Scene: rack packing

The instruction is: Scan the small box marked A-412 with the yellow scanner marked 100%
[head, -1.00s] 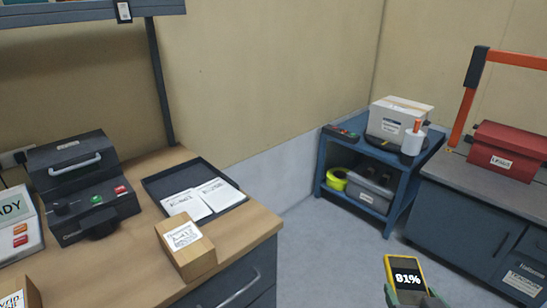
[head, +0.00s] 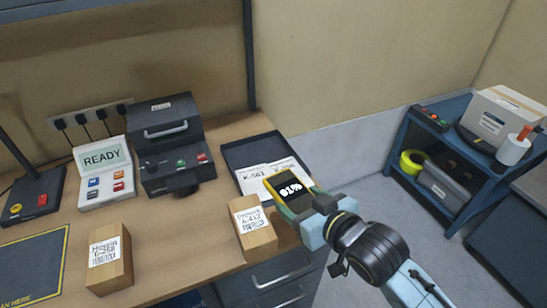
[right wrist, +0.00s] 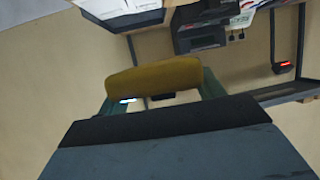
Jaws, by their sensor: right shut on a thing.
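The yellow scanner (head: 293,193) has a dark screen with a percentage that looks like 91% or 81%, not 100%. My right gripper (head: 308,215) is shut on it and holds it by the right edge of the bench, near the tray. In the right wrist view the scanner (right wrist: 155,78) shows as a yellow body between the fingers (right wrist: 160,95). The small box (head: 254,240), whose label seems to read A-412, stands on the bench just left of the scanner, apart from it in the picture. My left gripper is not in view.
Another small labelled box (head: 110,270) stands further left. A dark tray (head: 245,150) with papers lies behind the scanner. A black machine (head: 165,130) and a READY display unit (head: 103,170) stand at the back. A blue cart (head: 410,165) is at right. Bench between the boxes is clear.

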